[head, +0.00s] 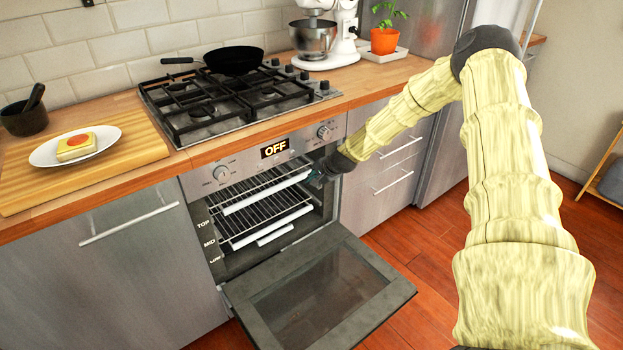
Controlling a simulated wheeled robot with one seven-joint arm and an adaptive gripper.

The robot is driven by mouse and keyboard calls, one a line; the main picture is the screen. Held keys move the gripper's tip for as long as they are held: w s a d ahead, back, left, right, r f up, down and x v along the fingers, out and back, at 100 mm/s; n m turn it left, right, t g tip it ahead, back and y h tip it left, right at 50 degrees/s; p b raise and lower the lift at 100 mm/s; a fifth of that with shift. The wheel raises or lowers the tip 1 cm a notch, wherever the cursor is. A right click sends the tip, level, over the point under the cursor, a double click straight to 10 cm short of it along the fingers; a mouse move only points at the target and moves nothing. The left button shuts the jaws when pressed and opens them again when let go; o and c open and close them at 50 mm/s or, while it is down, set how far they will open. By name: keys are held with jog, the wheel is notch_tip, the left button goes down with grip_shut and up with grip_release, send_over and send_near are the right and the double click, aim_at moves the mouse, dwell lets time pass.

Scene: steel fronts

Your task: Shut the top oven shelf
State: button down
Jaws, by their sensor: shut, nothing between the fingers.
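The oven's top shelf (255,187) is a wire rack with a white front bar, at the level marked TOP. It looks partly pulled forward inside the open oven. My gripper (316,176) is shut and empty at the right end of that bar, near the oven's right side. I cannot tell whether it touches the shelf. A second rack (266,223) with a white front bar sits below it. The oven door (325,290) hangs open and flat in front. The oven panel (274,149) reads OFF.
A gas hob (230,100) with a black pan (234,60) is above the oven. A plate with food (76,147) stands on a board to the left. Steel drawers (390,165) are right of the oven. Red floor is clear beyond the door.

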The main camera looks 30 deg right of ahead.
jog(key=v, duration=0.8)
jog(key=shift+p, duration=0.35)
jog(key=shift+s, duration=0.15)
